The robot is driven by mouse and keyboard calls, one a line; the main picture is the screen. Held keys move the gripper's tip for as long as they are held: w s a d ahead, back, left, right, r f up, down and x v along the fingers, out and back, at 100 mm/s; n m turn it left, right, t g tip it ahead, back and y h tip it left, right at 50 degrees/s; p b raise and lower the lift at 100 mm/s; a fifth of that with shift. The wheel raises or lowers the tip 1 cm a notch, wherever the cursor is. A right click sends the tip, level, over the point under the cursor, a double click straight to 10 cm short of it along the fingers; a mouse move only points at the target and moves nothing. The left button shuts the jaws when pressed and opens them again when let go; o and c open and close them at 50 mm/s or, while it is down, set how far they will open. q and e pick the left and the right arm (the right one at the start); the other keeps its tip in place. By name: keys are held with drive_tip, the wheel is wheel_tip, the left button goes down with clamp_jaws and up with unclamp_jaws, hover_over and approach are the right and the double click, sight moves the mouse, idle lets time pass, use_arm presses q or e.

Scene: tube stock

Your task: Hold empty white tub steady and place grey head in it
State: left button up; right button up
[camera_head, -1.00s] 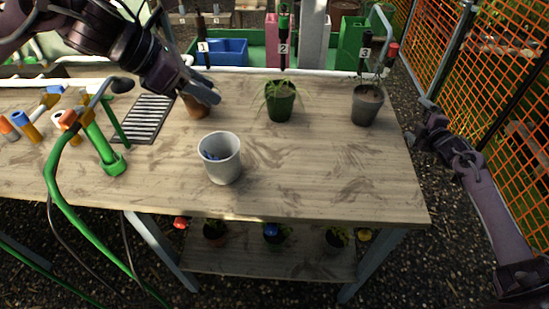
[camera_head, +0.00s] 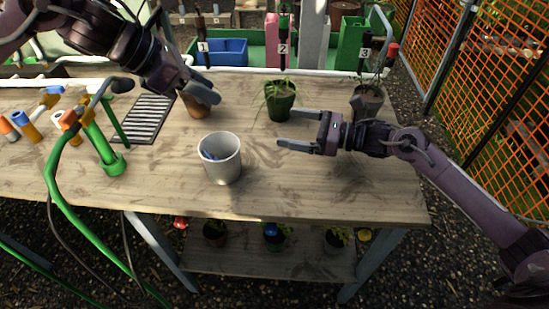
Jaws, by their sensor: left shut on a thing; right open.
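The white tub (camera_head: 223,170) stands upright on the wooden table, left of its middle, with something small and blue inside. My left gripper (camera_head: 206,92) is behind the tub, shut on a brown pot (camera_head: 197,109) that it partly hides. My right gripper (camera_head: 283,130) is open and empty above the table, to the right of the tub and apart from it, its fingers pointing left. I cannot make out a grey head in this view.
A green potted plant (camera_head: 280,104) and a grey pot (camera_head: 367,103) stand at the back, the latter partly behind my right arm. A green stand (camera_head: 112,163), a black grate (camera_head: 146,118) and coloured fittings (camera_head: 26,126) are at left. The table's front right is clear.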

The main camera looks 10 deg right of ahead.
sight(213, 138)
drive_tip(key=s+a+f+n+g, duration=0.1)
drive_tip(key=s+a, duration=0.1)
drive_tip(key=s+a+n+g+y, duration=0.1)
drive_tip(key=s+a, duration=0.1)
drive_tip(key=s+a+f+n+g+y, duration=0.1)
drive_tip(key=s+a, duration=0.1)
drive_tip(key=shift+a+f, duration=0.35)
drive_tip(key=shift+a, duration=0.35)
drive_tip(key=x, duration=1.1)
drive_tip(key=shift+a, duration=0.25)
drive_tip(key=shift+f, duration=0.1)
drive_tip(key=c, duration=1.1)
use_arm(q)
drive_tip(key=shift+f, duration=6.35)
